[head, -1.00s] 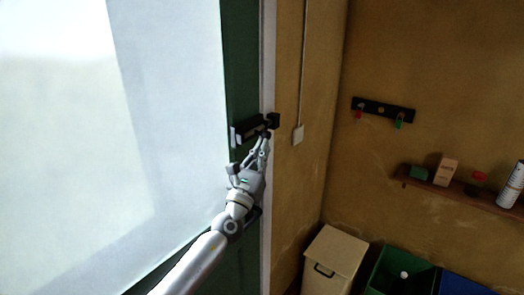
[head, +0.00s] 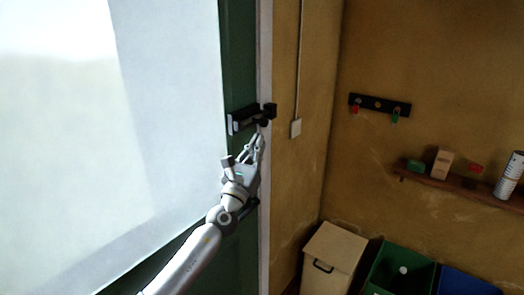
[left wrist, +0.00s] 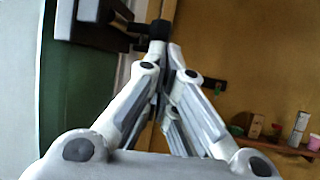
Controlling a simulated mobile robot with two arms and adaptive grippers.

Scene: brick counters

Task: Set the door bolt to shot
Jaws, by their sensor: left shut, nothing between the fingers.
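The black door bolt (head: 243,119) is mounted on the green door (head: 238,60) near its edge. Its dark end block (head: 270,110) is over by the pale door frame. A small dark knob (head: 262,122) hangs just under the bolt. I cannot tell how far the bar reaches into the end block. My left gripper (head: 258,142) is shut and empty, with its fingertips just below the knob. In the left wrist view the bolt body (left wrist: 90,24) is at top left, and the round dark knob (left wrist: 160,29) is just beyond the fingertips. My right gripper is not in view.
A hook rail (head: 378,104) and a shelf (head: 460,188) with small items are on the right wall. A beige bin (head: 335,248), a green bin (head: 400,268) and a blue bin (head: 465,284) stand below. A wall switch (head: 296,128) is right of the frame.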

